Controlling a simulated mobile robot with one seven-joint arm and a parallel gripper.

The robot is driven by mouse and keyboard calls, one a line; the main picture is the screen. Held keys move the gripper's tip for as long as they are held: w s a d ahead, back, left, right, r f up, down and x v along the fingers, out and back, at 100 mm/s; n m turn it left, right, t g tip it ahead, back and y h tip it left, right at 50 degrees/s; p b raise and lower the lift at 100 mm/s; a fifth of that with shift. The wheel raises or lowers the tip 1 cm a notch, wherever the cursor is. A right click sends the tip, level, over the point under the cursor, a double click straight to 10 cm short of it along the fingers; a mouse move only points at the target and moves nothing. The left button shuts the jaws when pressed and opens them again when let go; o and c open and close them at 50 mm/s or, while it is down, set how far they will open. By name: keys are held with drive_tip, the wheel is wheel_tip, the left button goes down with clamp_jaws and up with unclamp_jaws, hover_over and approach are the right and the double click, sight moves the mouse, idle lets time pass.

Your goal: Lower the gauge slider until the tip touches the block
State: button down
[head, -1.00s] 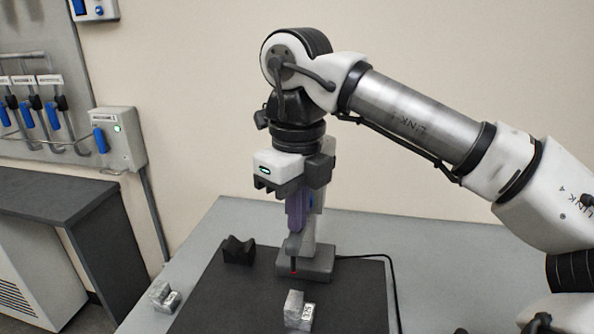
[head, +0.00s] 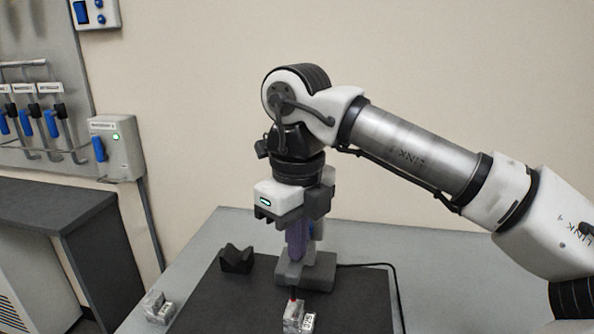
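The height gauge stands on the dark mat, its grey base (head: 318,272) behind the block. Its slider (head: 297,240), purple on the side I see, sits directly below my gripper (head: 292,226). A thin probe with a red tip (head: 293,296) hangs in front of the base. The silver block (head: 293,316), with a white label, stands under the tip. The tip is at the block's top edge; I cannot tell whether it touches or a sliver of gap is left. My gripper points down at the slider. Its fingers blend with the slider, so their opening is unclear.
A black V-shaped block (head: 236,260) stands on the mat (head: 215,295) left of the gauge. Another silver block (head: 158,308) lies at the table's left edge. A black cable (head: 375,265) runs from the gauge to the right. The mat's right part is clear.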

drive_tip(key=shift+f+b, duration=0.45)
drive_tip(key=shift+f, duration=0.45)
idle(0.7)
drive_tip(key=shift+r, duration=0.1)
drive_tip(key=shift+r+p, duration=2.8)
drive_tip(key=shift+r, duration=0.65)
